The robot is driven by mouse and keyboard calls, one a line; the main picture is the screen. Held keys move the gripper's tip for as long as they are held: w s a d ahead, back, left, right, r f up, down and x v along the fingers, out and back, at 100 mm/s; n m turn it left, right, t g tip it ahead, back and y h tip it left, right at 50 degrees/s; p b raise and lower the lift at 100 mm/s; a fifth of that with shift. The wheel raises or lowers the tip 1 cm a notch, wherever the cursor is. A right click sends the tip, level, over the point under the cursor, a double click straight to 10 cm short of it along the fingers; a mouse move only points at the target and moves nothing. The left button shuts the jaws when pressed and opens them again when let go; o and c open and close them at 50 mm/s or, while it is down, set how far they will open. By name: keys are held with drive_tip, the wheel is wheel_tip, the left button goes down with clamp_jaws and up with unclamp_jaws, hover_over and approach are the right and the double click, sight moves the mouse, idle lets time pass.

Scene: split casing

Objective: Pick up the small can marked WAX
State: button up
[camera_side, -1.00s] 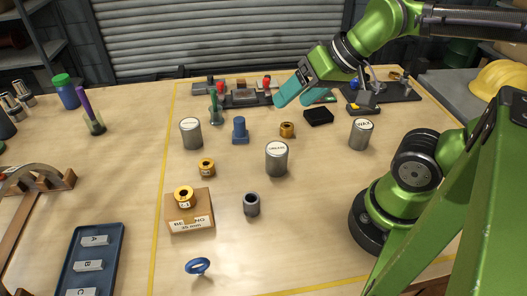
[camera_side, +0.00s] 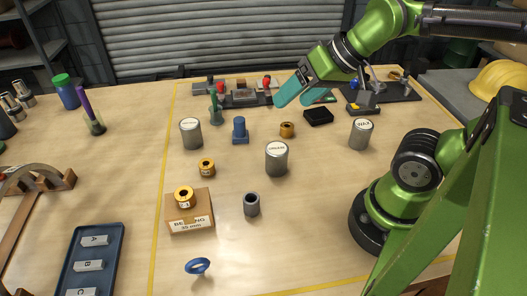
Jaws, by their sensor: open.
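The small can marked WAX (camera_side: 360,136) stands upright on the right of the bench, a grey can with a white labelled top. My gripper (camera_side: 304,99) is above the back part of the bench, to the left of and behind the WAX can. Its teal fingers are apart with nothing seen between them.
A black block (camera_side: 318,116) lies between my gripper and the WAX can. A brass ring (camera_side: 287,130), a blue part (camera_side: 240,132) and a cardboard box (camera_side: 189,215) stand further left. Dark trays with parts line the back. Bare bench surrounds the WAX can.

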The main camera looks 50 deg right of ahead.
drive_tip(key=o, duration=0.4)
drive_tip(key=n+g+h, duration=0.2)
drive_tip(key=n+g, duration=0.3)
drive_tip(key=g, duration=0.2)
approach(367, 124)
wheel_tip(367, 124, down, 8)
drive_tip(key=shift+w+f, duration=0.1)
drive_tip(key=shift+f, duration=0.15)
drive_tip(key=shift+w+a+f, duration=0.1)
drive_tip(key=shift+w+f, duration=0.05)
drive_tip(key=shift+f, duration=0.75)
drive_tip(key=shift+w+a+f, duration=0.1)
drive_tip(key=shift+a+f, duration=0.05)
drive_tip(key=shift+f, duration=0.7)
drive_tip(key=shift+w+a+f, duration=0.1)
drive_tip(key=shift+w+f, duration=0.05)
drive_tip(key=shift+f, duration=0.75)
